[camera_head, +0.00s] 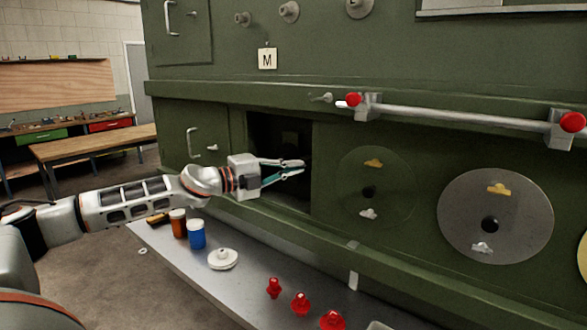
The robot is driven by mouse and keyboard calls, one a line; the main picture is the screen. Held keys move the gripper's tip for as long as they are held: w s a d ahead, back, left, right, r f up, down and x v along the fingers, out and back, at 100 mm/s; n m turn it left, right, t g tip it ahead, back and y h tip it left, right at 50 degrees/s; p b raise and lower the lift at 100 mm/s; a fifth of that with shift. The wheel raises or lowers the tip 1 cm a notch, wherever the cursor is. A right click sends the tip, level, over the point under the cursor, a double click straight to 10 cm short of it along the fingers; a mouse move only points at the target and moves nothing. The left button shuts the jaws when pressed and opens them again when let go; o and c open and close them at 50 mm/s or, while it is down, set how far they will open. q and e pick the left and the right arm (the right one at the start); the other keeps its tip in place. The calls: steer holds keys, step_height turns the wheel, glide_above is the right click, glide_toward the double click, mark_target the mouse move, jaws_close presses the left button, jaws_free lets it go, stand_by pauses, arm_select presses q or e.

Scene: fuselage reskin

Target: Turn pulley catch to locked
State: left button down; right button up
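My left gripper (303,167) reaches in from the left. It is in front of the dark square opening (265,135) in the green panel, its fingertips near the opening's right side. The fingertips look close together, and no object shows between them; whether they are fully shut is unclear. No part is clearly marked as the pulley catch. A small metal lever (321,97) sits on the ledge, above and right of the gripper and apart from it. My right gripper is out of view.
A metal rail (460,118) with red knobs juts from the upper panel. The shelf (235,285) below holds an orange jar (178,224), a blue jar (196,234), a white round part (222,259) and several red knobs (300,303). A wooden bench (95,143) stands far left.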

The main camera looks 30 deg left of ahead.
arm_select(q)
steer(key=shift+d, duration=0.1)
steer(key=c, duration=2.3)
jaws_free()
